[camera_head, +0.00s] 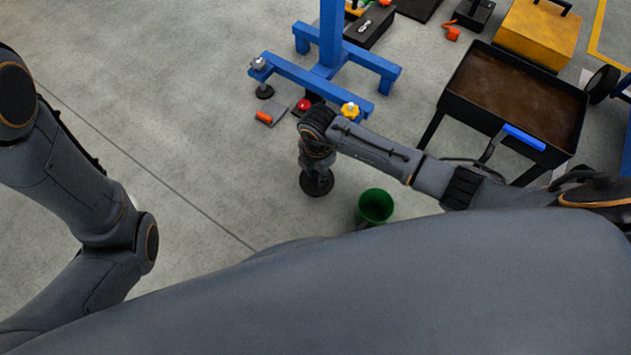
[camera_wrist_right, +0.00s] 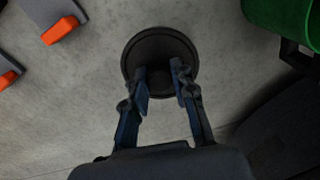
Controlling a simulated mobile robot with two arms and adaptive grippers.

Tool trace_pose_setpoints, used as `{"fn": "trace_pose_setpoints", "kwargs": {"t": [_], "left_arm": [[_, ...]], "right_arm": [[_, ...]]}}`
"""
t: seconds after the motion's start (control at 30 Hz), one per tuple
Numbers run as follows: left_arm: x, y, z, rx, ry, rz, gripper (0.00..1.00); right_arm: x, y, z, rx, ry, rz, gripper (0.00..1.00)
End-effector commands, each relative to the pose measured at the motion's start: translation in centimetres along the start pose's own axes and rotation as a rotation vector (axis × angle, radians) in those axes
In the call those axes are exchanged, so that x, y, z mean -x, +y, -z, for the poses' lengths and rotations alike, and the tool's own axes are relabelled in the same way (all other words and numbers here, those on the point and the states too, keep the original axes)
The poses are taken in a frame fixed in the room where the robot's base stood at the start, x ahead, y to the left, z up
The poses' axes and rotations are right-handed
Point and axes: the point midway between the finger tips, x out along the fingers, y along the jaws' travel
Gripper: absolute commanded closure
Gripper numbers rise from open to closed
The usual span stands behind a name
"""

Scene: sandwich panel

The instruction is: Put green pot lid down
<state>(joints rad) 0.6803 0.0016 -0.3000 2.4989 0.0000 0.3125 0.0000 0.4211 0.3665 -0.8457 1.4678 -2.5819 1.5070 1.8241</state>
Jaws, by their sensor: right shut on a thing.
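The pot lid is a dark, nearly black round disc (camera_head: 317,186), below my right gripper (camera_head: 317,166) in the head view. In the right wrist view, the lid (camera_wrist_right: 160,44) lies at the tips of my right gripper (camera_wrist_right: 161,82), whose two fingers are shut on its middle part. The grasped part is mostly hidden between the fingers. I cannot tell whether the lid touches the floor. The green pot (camera_head: 375,206) stands open on the floor to the right of the lid. Its side also shows at the top right of the right wrist view (camera_wrist_right: 285,18). My left gripper is out of view.
A blue stand (camera_head: 318,78) stands beyond my right gripper, with a small grey plate with an orange part (camera_head: 268,114) by its base. A black cart with a brown tray (camera_head: 515,95) is at the right. Bare grey floor (camera_head: 200,130) lies to the left.

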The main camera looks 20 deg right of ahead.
Motion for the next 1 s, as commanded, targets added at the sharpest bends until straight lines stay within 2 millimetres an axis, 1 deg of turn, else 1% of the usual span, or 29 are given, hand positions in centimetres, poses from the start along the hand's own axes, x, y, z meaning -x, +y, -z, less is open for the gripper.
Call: {"fn": "trace_pose_setpoints", "kwargs": {"t": [0.03,0.17,0.27,0.4,0.5,0.77,0.93,0.97,1.0], "left_arm": [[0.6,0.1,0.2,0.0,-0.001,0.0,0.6],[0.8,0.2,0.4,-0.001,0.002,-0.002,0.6],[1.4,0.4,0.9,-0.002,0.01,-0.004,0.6],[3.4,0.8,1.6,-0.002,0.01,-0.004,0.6],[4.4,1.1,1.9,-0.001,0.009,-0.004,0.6],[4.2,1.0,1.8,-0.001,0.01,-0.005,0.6],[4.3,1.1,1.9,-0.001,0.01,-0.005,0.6],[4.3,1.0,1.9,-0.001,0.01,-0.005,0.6],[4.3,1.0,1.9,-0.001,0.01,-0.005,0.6]], "right_arm": [[-0.7,0.3,-0.1,0.0,0.001,-0.001,0.95],[-1.0,0.7,-0.3,0.001,0.0,-0.001,0.95],[-1.9,1.2,-0.7,0.0,0.0,-0.001,0.95],[-4.0,1.1,-0.7,0.0,0.001,0.0,0.95],[-4.8,1.1,-0.7,0.001,0.001,0.0,0.95],[-4.5,1.1,-0.7,0.001,0.001,0.0,0.95],[-4.9,1.1,-0.7,0.001,0.0,0.001,0.95],[-4.8,1.1,-0.7,0.001,0.0,0.001,0.68],[-4.8,1.1,-0.7,0.001,0.0,0.001,0.6]]}}
